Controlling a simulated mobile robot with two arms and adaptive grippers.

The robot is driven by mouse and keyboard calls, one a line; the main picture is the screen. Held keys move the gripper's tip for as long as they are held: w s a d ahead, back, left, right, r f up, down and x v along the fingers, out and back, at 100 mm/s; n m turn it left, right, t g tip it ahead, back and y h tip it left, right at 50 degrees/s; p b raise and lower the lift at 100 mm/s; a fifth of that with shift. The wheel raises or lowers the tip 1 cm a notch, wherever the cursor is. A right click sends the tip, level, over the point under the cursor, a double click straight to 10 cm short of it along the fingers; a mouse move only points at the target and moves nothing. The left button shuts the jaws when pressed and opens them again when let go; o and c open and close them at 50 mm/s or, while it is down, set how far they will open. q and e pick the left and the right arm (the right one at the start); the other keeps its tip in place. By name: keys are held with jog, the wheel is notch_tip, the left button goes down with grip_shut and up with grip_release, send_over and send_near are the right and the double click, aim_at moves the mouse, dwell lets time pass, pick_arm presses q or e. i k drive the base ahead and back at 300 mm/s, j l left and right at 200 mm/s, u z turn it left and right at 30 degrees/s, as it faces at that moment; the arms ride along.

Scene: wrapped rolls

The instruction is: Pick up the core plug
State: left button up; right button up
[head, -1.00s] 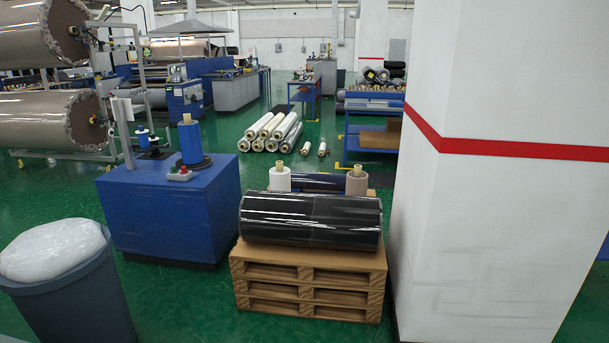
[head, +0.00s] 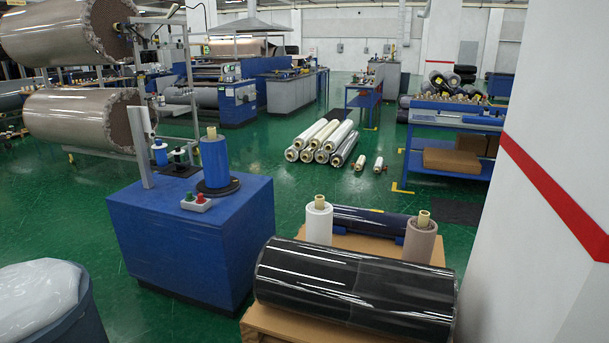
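I cannot single out a core plug for certain. Pale yellow core ends stick up from the upright white roll (head: 318,224) and the upright brown roll (head: 421,243) behind the large black wrapped roll (head: 355,287). A similar pale core tops the blue roll (head: 215,162), which stands on a black disc on the blue cabinet (head: 195,240). Several small pale pieces, too small to tell apart, lie on the blue table (head: 455,122) at the back right. Neither of my grippers is in view.
A white pillar (head: 550,240) with a red stripe blocks the right. A grey-blue bin (head: 75,325) stands front left. Wrapped white rolls (head: 325,140) lie on the floor. Green floor is open between cabinet and table.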

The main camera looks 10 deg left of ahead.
aim_at(200, 199)
jog(key=i+j+u, duration=0.2)
jog(key=i+u, duration=1)
jog(key=i+l+u, duration=0.1)
jog(key=i+u, duration=0.25)
jog(key=k, duration=0.1)
